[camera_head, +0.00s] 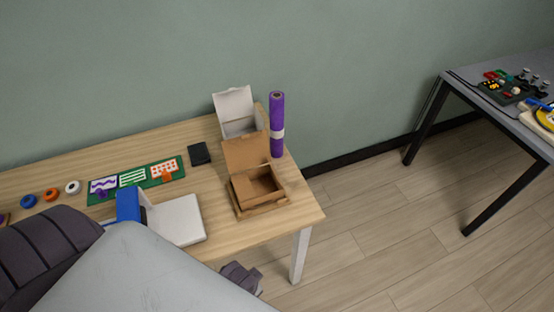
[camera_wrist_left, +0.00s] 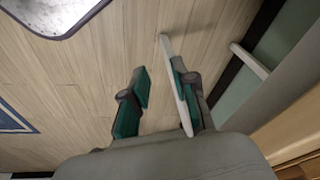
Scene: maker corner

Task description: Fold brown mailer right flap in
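The brown mailer (camera_head: 246,151) stands open near the right end of the wooden table in the head view. Its lid stands up at the back, and its dark inside shows at the front right. A brown panel (camera_head: 241,191) is at its left side. I cannot tell clearly how the right flap lies. My left gripper (camera_wrist_left: 160,88) shows in the left wrist view with its green-padded fingers apart and nothing held between them. It is over the floor, away from the mailer, and a thin white bar (camera_wrist_left: 167,48) passes by its right finger.
A white open box (camera_head: 235,105) and an upright purple roll (camera_head: 277,115) stand behind the mailer. A black block (camera_head: 199,154), a green mat (camera_head: 119,182) and a blue-and-white item (camera_head: 178,222) lie to the left. Floor is clear to the right, before another table (camera_head: 482,98).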

